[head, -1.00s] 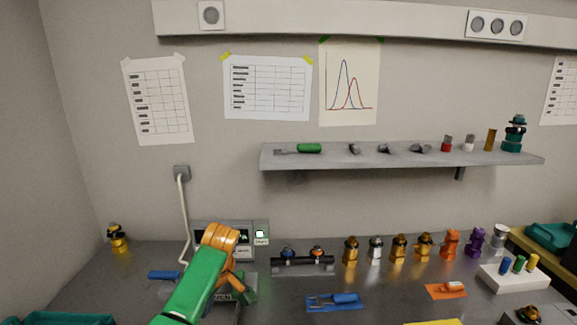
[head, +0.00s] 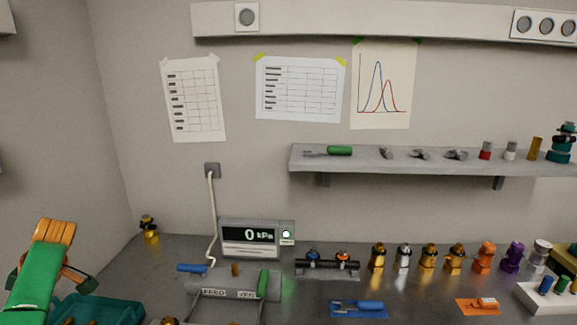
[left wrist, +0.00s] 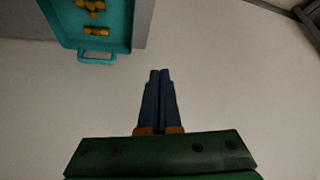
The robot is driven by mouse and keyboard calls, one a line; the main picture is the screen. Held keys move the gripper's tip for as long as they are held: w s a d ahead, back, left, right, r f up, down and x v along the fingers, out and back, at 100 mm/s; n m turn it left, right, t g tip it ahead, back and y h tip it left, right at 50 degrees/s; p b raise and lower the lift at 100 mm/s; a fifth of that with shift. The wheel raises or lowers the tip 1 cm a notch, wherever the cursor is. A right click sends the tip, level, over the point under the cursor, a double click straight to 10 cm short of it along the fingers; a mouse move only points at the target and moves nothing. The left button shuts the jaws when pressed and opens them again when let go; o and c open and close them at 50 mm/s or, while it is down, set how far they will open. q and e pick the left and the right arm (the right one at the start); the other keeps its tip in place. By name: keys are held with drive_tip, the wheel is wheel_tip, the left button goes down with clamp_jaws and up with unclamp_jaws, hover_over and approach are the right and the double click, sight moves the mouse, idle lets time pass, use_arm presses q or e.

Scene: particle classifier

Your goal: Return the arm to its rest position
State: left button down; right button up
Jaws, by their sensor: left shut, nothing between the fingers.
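My left arm comes in at the lower left of the head view, with its green link and orange wrist. The left gripper (left wrist: 159,78) shows in the left wrist view, its two dark blue fingers pressed together with nothing between them. It points at bare pale floor and touches nothing. In the head view the fingers are mostly hidden behind the wrist. My right gripper is in neither view.
A teal tray (head: 131,299) lies right of my left arm, and it also shows in the left wrist view (left wrist: 98,55) with brass parts inside. The pressure display (head: 250,237) reads 0 kPa behind the grey feed device (head: 205,284). Several fittings line the bench's right side.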

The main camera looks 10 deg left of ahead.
use_arm(q)
drive_tip(key=s+a+r+n+g, duration=0.1)
drive_tip(key=s+a+r+n, duration=0.1)
drive_tip(key=s+a, duration=0.5)
drive_tip(key=s+a+f+m+t+y, duration=0.1)
drive_tip(key=s+a+f+m+y, duration=0.15)
drive_tip(key=f+m, duration=0.6)
drive_tip(key=s+a+f+m+t+y, duration=0.1)
drive_tip(key=s+a+f+m+y, duration=0.2)
drive_tip(key=f+m, duration=0.55)
drive_tip(key=s+d+f+m+t+h, duration=0.2)
drive_tip(key=s+f+m+t, duration=0.2)
drive_tip(key=s+f+m, duration=0.55)
drive_tip(key=s+d+f+m+g+h, duration=0.1)
drive_tip(key=s+d+f+h, duration=0.1)
drive_tip(key=d+f, duration=0.6)
drive_tip(key=s+d+f+m+h, duration=0.1)
drive_tip(key=s+d+f+h, duration=0.15)
drive_tip(key=d+f, duration=0.6)
drive_tip(key=d+f+n+h, duration=0.1)
drive_tip(key=d+f+h, duration=0.1)
drive_tip(key=d, duration=1.2)
drive_tip(key=s+d+f+n+h, duration=0.1)
drive_tip(key=d+f+h, duration=0.2)
drive_tip(key=d, duration=1.1)
drive_tip(key=shift+d+g, duration=0.3)
drive_tip(key=shift+d, duration=0.1)
